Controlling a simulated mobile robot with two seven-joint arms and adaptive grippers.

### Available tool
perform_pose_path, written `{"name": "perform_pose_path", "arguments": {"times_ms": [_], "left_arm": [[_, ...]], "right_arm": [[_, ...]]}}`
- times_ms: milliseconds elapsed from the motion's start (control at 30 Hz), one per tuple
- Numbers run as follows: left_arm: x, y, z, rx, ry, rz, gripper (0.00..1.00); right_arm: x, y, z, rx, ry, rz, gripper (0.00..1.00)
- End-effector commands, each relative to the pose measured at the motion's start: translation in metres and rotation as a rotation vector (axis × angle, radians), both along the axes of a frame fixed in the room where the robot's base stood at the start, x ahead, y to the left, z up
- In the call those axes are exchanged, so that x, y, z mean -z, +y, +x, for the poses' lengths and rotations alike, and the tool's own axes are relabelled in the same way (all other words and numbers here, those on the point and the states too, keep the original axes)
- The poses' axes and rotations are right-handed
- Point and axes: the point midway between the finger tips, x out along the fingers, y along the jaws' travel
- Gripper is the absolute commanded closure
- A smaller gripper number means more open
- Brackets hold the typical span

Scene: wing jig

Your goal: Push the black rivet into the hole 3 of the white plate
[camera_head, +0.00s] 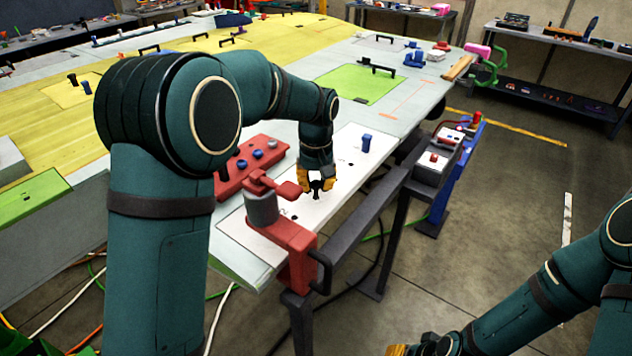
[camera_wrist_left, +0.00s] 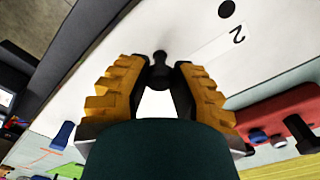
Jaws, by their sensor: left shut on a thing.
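The white plate (camera_head: 342,182) lies along the near edge of the wing and fills much of the left wrist view (camera_wrist_left: 205,42). My left gripper (camera_head: 317,186) is over it, pointing down, with its yellow fingers shut on the black rivet (camera_wrist_left: 159,73). In the wrist view, a dark open hole (camera_wrist_left: 227,9) lies beside a label 2. A blue rivet (camera_head: 366,143) stands upright farther along the plate. The fingers hide the plate under the rivet; I cannot tell whether its tip touches. My right gripper (camera_head: 410,350) is partly cut off at the bottom edge.
A red clamp (camera_head: 291,245) stands at the plate's near end, close to my left arm. A red block (camera_head: 238,172) with blue pieces sits left of the plate. A green panel (camera_head: 354,84) lies farther back. A dark rail (camera_head: 370,215) runs along the wing's edge.

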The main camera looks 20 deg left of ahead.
Motion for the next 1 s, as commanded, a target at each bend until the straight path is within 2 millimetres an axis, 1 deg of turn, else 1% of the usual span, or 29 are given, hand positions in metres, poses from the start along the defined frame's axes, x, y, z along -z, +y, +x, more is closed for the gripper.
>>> {"name": "perform_pose_path", "arguments": {"times_ms": [267,633,1000], "left_arm": [[-0.001,0.000,0.000,0.000,0.001,0.000,1.00],[0.001,0.000,0.000,0.000,0.001,0.000,1.00],[0.014,0.000,0.000,0.000,0.001,0.000,1.00]], "right_arm": [[-0.005,0.000,0.000,0.000,0.000,0.000,0.53],[-0.003,0.000,0.000,0.000,0.000,0.000,0.53],[0.004,0.000,0.000,0.000,0.000,0.000,0.53]]}}
